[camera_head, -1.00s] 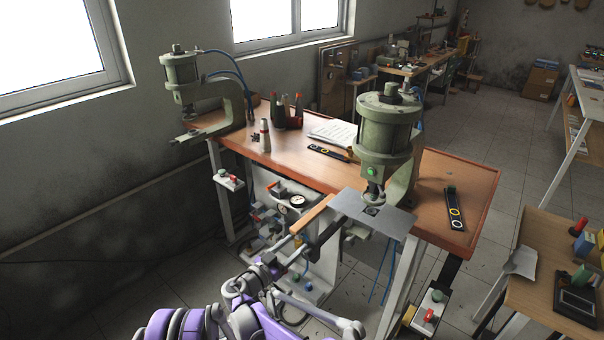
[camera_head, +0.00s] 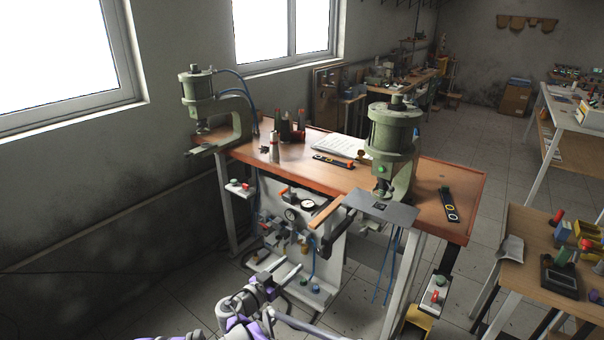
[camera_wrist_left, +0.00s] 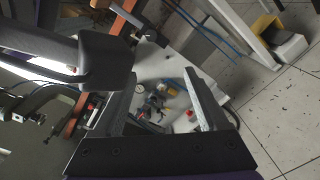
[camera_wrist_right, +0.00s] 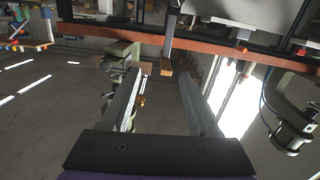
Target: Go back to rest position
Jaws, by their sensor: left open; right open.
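My left gripper (camera_wrist_left: 159,76) is open in the left wrist view, with nothing between its fingers. The white pneumatic panel (camera_wrist_left: 165,68) shows beyond it, and a dark bar crosses close on the left. My right gripper (camera_wrist_right: 158,74) is open and empty in the right wrist view, with a dim wall and floor beyond. In the head view, grey and purple parts of my arms (camera_head: 240,305) are low in the picture, in front of the panel's base. I cannot cleanly separate the two grippers there.
The near green press (camera_head: 394,130) stands over a grey plate (camera_head: 380,208) at the workbench (camera_head: 290,160) corner. Another green press (camera_head: 197,85) is at the far left end. A side table (camera_head: 520,285) stands at right. Open floor lies at lower left.

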